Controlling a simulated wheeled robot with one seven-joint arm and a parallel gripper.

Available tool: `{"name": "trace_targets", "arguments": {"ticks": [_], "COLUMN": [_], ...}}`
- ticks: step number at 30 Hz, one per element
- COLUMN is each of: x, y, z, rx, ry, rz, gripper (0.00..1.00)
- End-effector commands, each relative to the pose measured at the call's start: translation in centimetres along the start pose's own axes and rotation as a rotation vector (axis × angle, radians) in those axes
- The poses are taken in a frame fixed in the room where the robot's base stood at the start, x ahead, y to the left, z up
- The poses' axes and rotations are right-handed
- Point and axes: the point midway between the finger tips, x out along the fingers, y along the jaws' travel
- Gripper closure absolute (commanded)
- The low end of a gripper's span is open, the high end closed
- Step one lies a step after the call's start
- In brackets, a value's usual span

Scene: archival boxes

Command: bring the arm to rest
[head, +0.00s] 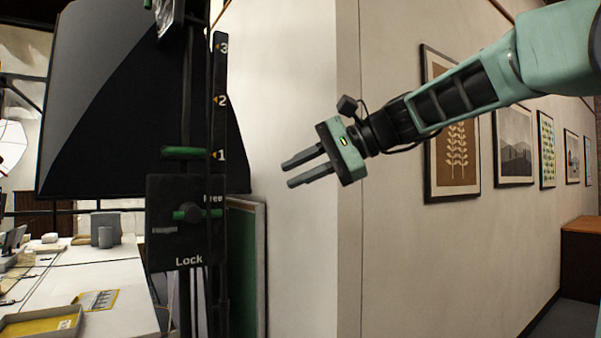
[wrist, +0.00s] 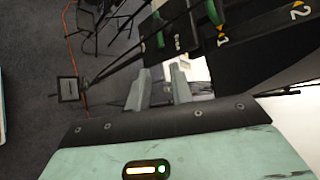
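My gripper (head: 287,175) is held out in the air in the middle of the head view, in front of a pale wall corner. Its two dark fingers point left and slightly down, with a gap between them and nothing held. My teal arm reaches in from the upper right. The gripper also shows in the wrist view (wrist: 161,69), its grey fingers apart and empty. It is right of a black stand (head: 219,120) in the head view and appears apart from it.
The stand carries a Free/Lock panel (head: 187,245) with a green-handled knob (head: 190,213), and a green lever (head: 184,152) by mark 1. A large black panel (head: 110,110) is behind. A white table (head: 112,280) holds a tray (head: 40,325). Framed pictures (head: 455,150) hang right.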

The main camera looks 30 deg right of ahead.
Motion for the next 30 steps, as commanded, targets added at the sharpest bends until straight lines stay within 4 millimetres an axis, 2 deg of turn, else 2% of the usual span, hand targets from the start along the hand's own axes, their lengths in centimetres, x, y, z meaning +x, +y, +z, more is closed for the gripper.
{"name": "trace_targets", "arguments": {"ticks": [17,20,23,25,27,29,30], "x": [-0.1,1.0,4.1,7.1,10.0,12.0,13.2], "y": [0.0,0.9,3.8,7.0,11.0,14.7,17.3], "z": [0.0,0.2,1.1,2.2,3.6,5.0,5.9], "rx": [0.000,-0.014,-0.067,-0.137,-0.235,-0.337,-0.414], "ry": [0.000,-0.007,-0.025,-0.046,-0.075,-0.106,-0.131], "rz": [0.001,0.034,0.130,0.234,0.355,0.459,0.529], "gripper": [0.78,0.78,0.78,0.78,0.78,0.78,0.78]}}
